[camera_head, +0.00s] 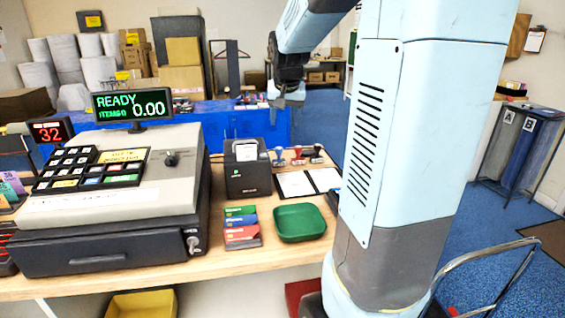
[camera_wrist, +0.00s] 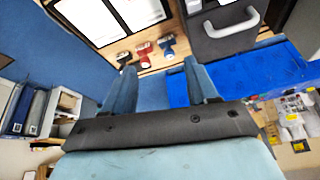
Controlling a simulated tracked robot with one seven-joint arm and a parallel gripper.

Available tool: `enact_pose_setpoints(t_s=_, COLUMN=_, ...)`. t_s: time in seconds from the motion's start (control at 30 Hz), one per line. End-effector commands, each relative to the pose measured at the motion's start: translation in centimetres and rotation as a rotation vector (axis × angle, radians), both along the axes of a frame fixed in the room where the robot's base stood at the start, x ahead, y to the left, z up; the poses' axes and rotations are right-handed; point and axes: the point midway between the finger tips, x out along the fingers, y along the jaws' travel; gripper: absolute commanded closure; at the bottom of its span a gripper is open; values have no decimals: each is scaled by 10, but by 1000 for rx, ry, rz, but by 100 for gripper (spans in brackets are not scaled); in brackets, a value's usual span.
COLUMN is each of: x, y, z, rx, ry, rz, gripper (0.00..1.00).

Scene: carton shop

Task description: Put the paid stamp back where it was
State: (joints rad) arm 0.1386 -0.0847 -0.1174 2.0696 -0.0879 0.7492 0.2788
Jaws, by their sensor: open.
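Three stamps stand in a row at the far edge of the counter: a blue one (camera_head: 279,156), a red one (camera_head: 298,155) and a black one (camera_head: 317,154). In the wrist view the blue (camera_wrist: 166,44), red (camera_wrist: 143,54) and black (camera_wrist: 124,57) stamps show beyond the fingertips. No label is readable, so I cannot tell which is the paid stamp. My gripper (camera_head: 287,101) hangs above and beyond the row, apart from it. In the wrist view my gripper (camera_wrist: 160,68) is open, with nothing between its fingers.
A black receipt printer (camera_head: 248,184) stands left of the stamps. A black folder with white sheets (camera_head: 296,185) lies in front of them. A green tray (camera_head: 300,223), colored boxes (camera_head: 241,233) and a cash register (camera_head: 110,215) are on the counter. Blue floor lies beyond.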

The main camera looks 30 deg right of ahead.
Motion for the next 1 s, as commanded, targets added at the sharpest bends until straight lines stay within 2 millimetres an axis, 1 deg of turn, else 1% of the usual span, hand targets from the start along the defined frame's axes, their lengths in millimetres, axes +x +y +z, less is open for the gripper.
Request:
enact_pose_setpoints(t_s=0.03, x=-12, y=10, z=6, rx=0, ry=-7, rz=22, gripper=42)
enact_pose_setpoints(t_s=0.2, x=-52, y=40, z=19, rx=-1, ry=-19, rz=99, gripper=42)
enact_pose_setpoints(t_s=0.5, x=-125, y=85, z=28, rx=-11, ry=-39, rz=234, gripper=42)
enact_pose_setpoints(t_s=0.8, x=-198, y=120, z=21, rx=-33, ry=-59, rz=368, gripper=42)
enact_pose_setpoints(t_s=0.9, x=-219, y=129, z=16, rx=-42, ry=-65, rz=409, gripper=42)
enact_pose_setpoints(t_s=1.0, x=-236, y=136, z=10, rx=-51, ry=-67, rz=441, gripper=42)
